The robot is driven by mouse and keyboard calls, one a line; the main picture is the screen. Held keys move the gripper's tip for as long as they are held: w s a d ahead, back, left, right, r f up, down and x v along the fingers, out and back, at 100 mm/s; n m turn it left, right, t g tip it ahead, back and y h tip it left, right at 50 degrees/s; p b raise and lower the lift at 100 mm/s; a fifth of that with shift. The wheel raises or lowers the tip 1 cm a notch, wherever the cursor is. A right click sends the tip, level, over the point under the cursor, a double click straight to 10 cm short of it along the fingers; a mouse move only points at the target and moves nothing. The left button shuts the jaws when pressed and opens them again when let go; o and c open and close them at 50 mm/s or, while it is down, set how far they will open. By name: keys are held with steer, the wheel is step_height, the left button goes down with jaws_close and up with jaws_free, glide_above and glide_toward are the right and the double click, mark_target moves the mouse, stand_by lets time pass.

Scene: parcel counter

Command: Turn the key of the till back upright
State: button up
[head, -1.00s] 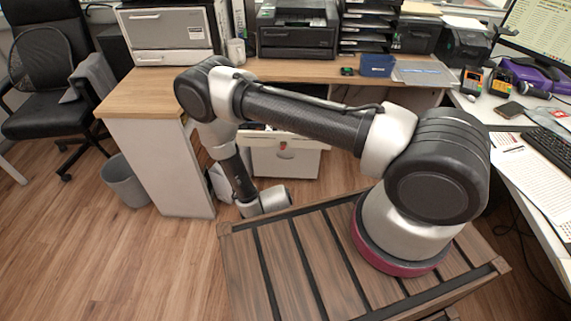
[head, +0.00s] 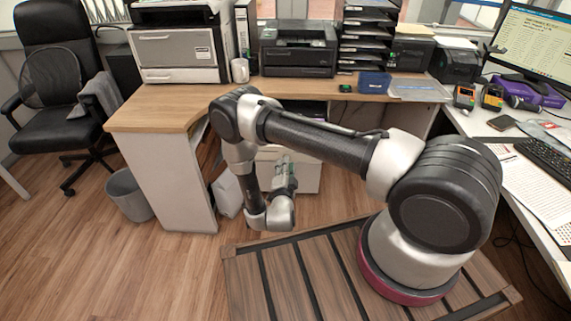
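A white drawer unit (head: 307,178) stands under the desk, partly behind my arm; it may be the till, but I cannot confirm this. No key can be made out on it now; my arm and gripper cover part of its front. My gripper (head: 285,167) is in front of this unit and points away from me towards it. Its fingers are small and unclear, so I cannot tell whether they are open, shut or touching anything.
The wooden desk (head: 160,108) carries a black printer (head: 297,48), a mug (head: 240,70) and a blue box (head: 374,82). A grey bin (head: 130,193) and a black chair (head: 55,75) stand at left. A white desk (head: 520,170) borders the right.

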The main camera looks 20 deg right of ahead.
steer(key=shift+x, duration=0.9)
jaws_close()
steer(key=shift+n, duration=0.3)
steer(key=n, duration=1)
steer(key=shift+n, duration=0.4)
